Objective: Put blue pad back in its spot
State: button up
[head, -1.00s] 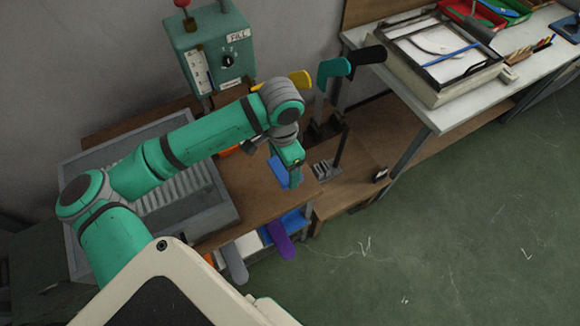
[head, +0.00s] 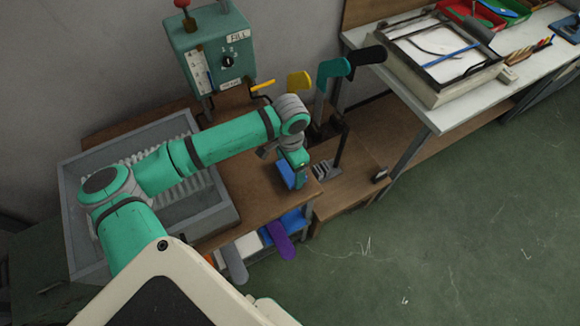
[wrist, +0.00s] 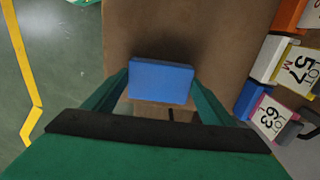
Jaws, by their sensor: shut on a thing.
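The blue pad (head: 287,174) is a small flat-sided block held in my gripper (head: 296,168) over the right end of the brown bench. In the wrist view the blue pad (wrist: 161,80) sits between the two green fingers of my gripper (wrist: 160,88), which are shut on its sides. The brown bench top (wrist: 190,30) lies behind it. I cannot tell whether the pad touches the bench. Which place is the pad's own spot is not clear from these views.
A green box with a dial (head: 208,50) stands at the back. A grey slatted tray (head: 75,225) is on the left. Yellow (head: 299,81) and teal (head: 331,69) upright forms stand behind. A blue block (wrist: 247,101) and lot cards (wrist: 300,68) are at right in the wrist view.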

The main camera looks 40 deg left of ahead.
aim_at(290, 171)
jog(key=shift+f, duration=0.15)
jog(key=o, duration=1)
notch_tip(290, 171, up, 12)
jog(key=shift+r, duration=0.2)
